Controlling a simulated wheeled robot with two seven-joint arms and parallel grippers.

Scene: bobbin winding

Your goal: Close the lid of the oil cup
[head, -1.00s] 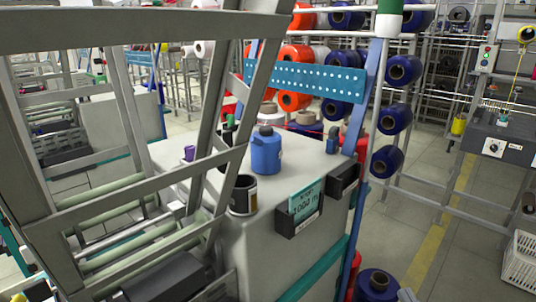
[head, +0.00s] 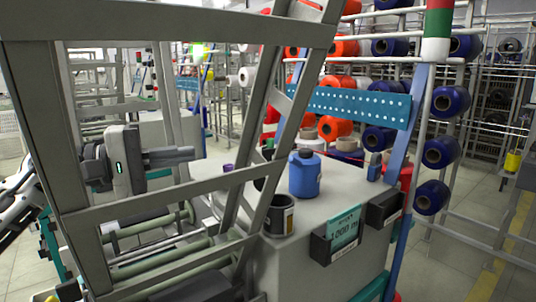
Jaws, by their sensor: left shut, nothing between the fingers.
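My left gripper (head: 188,154) is seen through the grey frame at the left. Its fingers are shut and empty, pointing right, well apart from the cup and bottle. My right gripper is not in view.
Slanted grey frame bars (head: 262,130) stand in front of the left gripper and partly hide the machine top. A blue perforated plate (head: 350,105) and yarn bobbins (head: 438,152) are behind.

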